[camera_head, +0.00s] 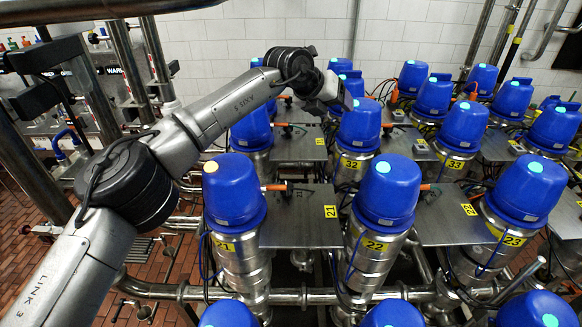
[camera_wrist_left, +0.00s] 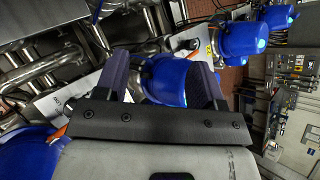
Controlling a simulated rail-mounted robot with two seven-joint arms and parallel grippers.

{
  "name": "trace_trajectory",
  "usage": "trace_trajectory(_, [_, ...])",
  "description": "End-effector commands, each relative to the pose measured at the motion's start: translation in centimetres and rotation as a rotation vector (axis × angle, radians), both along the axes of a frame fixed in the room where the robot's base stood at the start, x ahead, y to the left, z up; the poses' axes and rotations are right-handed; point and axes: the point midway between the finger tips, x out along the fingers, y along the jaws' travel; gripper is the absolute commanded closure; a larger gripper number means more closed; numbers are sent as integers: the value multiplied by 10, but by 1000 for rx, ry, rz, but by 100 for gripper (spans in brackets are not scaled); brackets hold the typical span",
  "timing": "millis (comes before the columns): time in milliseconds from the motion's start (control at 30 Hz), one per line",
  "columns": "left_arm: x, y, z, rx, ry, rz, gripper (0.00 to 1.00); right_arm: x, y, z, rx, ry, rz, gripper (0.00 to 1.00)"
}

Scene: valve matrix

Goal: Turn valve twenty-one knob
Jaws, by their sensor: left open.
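Valve 21 (camera_head: 233,192) stands at the front left of the matrix in the head view, with a blue cap, a yellowish light on top and a yellow "21" label on its steel body. A metal plate (camera_head: 300,228) labelled 21 lies to its right, and a small orange-and-black fitting (camera_head: 283,187) sits at the plate's back edge. My left gripper (camera_head: 342,93) is up behind valve 21, among the blue caps farther back. In the left wrist view my left gripper (camera_wrist_left: 162,82) is open, with a blue cap (camera_wrist_left: 164,79) showing beyond its fingers. Contact cannot be told.
Valve 22 (camera_head: 387,190) and valve 23 (camera_head: 527,190) stand to the right in the same row. Valve 32 (camera_head: 358,128) is behind. Pipes (camera_head: 300,296) and cables run below the caps. Gaps between the valves are narrow. A white tiled wall (camera_head: 290,32) closes the back.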

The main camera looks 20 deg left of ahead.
Motion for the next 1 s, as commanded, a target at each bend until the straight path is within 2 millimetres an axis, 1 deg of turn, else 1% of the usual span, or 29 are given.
trace_trajectory(33, [-5,16,-13,65,89,32,37,0,0,0,0,0,-1,57])
trace_trajectory(100, [-17,35,-28,152,215,73,37,1,1,0,2,-2,-2,57])
trace_trajectory(200, [-38,54,-43,263,376,123,37,1,1,1,5,-3,-3,57])
trace_trajectory(300, [-58,69,-51,346,512,171,37,1,2,1,6,-3,-4,57])
trace_trajectory(400, [-74,79,-54,397,621,209,37,0,2,0,6,-1,-4,57])
trace_trajectory(567, [-90,86,-55,435,727,257,37,0,2,0,6,-1,-4,57])
trace_trajectory(667, [-91,87,-59,427,741,288,37,1,2,1,6,-1,-4,57])
trace_trajectory(733, [-91,87,-66,423,743,294,37,1,2,2,6,-1,-4,57])
trace_trajectory(867, [-91,87,-85,423,744,294,37,1,2,4,6,-2,-4,57])
trace_trajectory(1000, [-91,87,-111,422,743,294,37,1,2,10,6,-3,-3,57])
